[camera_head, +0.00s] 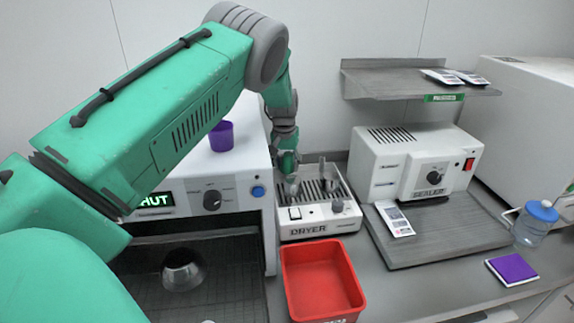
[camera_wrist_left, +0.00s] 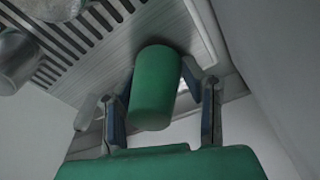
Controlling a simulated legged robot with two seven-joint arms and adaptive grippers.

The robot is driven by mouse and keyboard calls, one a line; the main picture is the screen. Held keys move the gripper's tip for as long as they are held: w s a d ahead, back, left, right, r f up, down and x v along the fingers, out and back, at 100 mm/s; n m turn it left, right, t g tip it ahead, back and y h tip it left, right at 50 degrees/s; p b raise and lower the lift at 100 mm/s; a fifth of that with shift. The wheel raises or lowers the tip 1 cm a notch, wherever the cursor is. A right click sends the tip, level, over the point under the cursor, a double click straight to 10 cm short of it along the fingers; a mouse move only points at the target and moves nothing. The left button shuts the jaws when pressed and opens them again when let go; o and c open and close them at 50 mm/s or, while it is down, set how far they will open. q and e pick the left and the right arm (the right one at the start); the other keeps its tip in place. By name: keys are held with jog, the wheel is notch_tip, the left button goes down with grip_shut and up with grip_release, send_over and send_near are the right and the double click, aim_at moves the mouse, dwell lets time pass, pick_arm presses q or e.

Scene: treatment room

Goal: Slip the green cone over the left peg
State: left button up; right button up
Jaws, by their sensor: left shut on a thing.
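My left gripper (camera_head: 291,187) is low over the left part of the white dryer (camera_head: 318,220), with the arm coming down from above. In the left wrist view my left gripper (camera_wrist_left: 163,95) is shut on the green cone (camera_wrist_left: 157,85), one finger on each side. An upright grey peg (camera_head: 322,168) stands on the dryer, right of the gripper. A pale rounded post (camera_wrist_left: 86,112) shows beside the left finger in the wrist view; I cannot tell whether it is the left peg. The gripper hides part of the dryer in the head view. My right gripper is not in view.
A red bin (camera_head: 322,283) sits in front of the dryer. The sealer (camera_head: 425,165) stands to the right and a white machine with a purple cup (camera_head: 221,136) on top to the left. Metal cylinders (camera_wrist_left: 20,60) show near the grille in the wrist view.

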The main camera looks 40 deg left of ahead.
aim_at(286, 153)
pick_arm(q)
jog(key=shift+f, duration=0.5)
jog(key=o, duration=0.7)
jog(key=shift+c, duration=0.2)
jog(key=shift+r, duration=0.1)
jog(key=r+p, duration=0.4)
jog(key=r, duration=0.1)
jog(key=r+p, duration=0.2)
jog(key=r, duration=0.1)
jog(key=shift+s+d, duration=0.1)
jog(key=shift+s, duration=0.3)
jog(key=shift+s+r+p, duration=0.2)
jog(key=shift+r+p, duration=0.75)
jog(key=shift+r, duration=0.4)
jog(key=shift+r, duration=0.1)
